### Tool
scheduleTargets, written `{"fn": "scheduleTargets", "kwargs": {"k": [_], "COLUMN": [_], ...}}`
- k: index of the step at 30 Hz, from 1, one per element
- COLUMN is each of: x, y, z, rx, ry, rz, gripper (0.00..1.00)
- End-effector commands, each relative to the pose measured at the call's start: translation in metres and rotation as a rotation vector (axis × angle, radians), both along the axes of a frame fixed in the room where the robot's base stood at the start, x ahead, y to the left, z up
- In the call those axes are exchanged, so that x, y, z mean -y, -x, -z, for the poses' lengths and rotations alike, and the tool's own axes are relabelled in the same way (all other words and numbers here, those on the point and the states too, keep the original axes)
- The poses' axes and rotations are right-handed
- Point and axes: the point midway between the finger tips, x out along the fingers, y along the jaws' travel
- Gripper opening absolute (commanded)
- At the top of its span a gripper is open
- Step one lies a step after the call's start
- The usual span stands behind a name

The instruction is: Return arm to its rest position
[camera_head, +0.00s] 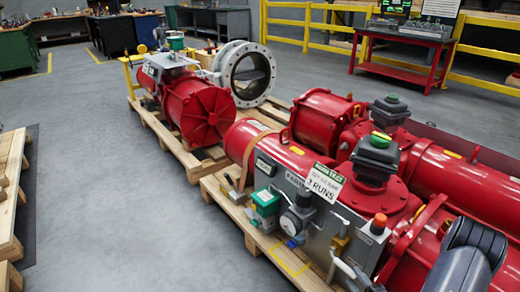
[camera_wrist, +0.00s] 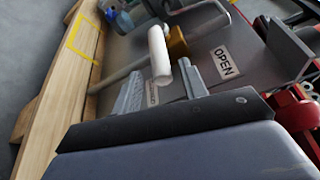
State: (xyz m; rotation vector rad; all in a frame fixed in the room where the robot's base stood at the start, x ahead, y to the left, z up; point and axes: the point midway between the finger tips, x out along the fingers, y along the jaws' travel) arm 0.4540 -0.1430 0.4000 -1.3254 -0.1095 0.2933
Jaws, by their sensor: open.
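My gripper (camera_wrist: 160,80) shows in the wrist view with its two grey fingers apart and nothing held. A white cylindrical handle (camera_wrist: 158,52) on a lever stands just ahead, in line with the gap between the fingers; I cannot tell how deep it is between them. A plate reading OPEN (camera_wrist: 225,62) is on the grey panel right of the fingers. In the head view my grey arm (camera_head: 470,255) comes in at the lower right, close to the red valve actuator (camera_head: 430,185) and its grey control panel (camera_head: 325,225); the fingers cannot be made out there.
The actuator rests on a wooden pallet (camera_head: 262,238). A second red actuator (camera_head: 198,108) with a grey flanged ring valve (camera_head: 247,75) stands behind. A red table (camera_head: 405,65) and yellow railing (camera_head: 490,20) are at the back right. The floor at left (camera_head: 95,150) is clear.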

Motion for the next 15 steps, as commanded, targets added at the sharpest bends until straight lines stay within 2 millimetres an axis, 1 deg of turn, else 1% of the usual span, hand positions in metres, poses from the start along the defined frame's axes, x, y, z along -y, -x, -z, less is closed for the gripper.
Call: {"fn": "scheduleTargets", "kwargs": {"k": [1,8,9,15], "x": [-0.003,-0.014,-0.012,-0.012], "y": [-0.008,-0.044,-0.042,-0.041], "z": [0.002,0.005,-0.004,-0.010], "rx": [0.002,0.004,-0.015,-0.079], "ry": [0.003,0.002,0.015,0.063], "rz": [-0.005,-0.006,0.000,0.001], "gripper": [0.41,0.41,0.41,0.41]}}
